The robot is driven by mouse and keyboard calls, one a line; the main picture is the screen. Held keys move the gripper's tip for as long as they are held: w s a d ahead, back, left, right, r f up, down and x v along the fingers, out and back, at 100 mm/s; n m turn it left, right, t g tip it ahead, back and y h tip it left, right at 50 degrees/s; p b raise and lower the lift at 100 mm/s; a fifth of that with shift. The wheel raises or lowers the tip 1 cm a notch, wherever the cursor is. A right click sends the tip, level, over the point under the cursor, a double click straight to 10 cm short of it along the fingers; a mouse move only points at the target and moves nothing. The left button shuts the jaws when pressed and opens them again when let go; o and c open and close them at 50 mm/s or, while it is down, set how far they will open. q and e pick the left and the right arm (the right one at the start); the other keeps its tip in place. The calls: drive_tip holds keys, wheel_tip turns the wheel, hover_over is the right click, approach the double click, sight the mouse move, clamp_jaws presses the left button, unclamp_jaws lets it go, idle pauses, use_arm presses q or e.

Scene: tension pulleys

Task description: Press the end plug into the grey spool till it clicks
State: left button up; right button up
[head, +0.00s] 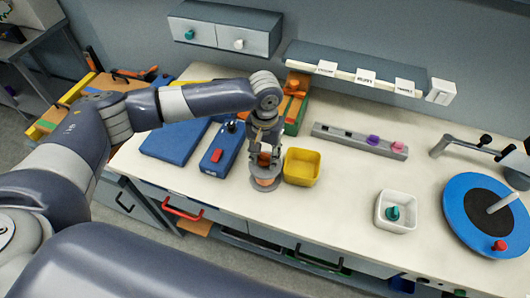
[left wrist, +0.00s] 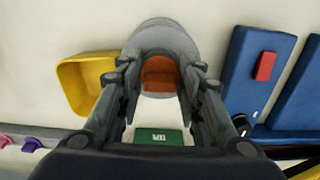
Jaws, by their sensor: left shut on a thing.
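My left gripper (head: 264,158) points down over the table, its fingers on either side of an orange-brown piece, which I take to be the end plug (left wrist: 158,72). The jaws are shut on it. The grey spool (head: 265,185) is a round grey body on the table directly below the fingers, near the front edge. In the left wrist view the spool (left wrist: 165,32) shows as a pale grey rounded shape just beyond the plug. The fingers hide part of both, and I cannot tell how deep the plug sits. My right gripper is not in view.
A yellow bin (head: 301,167) stands close to the right of the spool. A blue case with a red block (head: 217,155) lies to the left. A white bin (head: 396,212) and a blue turntable (head: 459,216) are farther right. The table between is clear.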

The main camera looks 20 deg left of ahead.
use_arm(q)
drive_tip(key=shift+f, duration=0.25)
idle(0.3)
drive_tip(key=shift+f, duration=0.75)
drive_tip(key=shift+s, duration=0.1)
drive_tip(key=shift+s+f, duration=0.15)
drive_tip(key=shift+f, duration=0.05)
drive_tip(key=o, duration=0.7)
drive_tip(key=shift+o, duration=0.4)
drive_tip(key=shift+f, duration=0.15)
drive_tip(key=shift+r, duration=0.2)
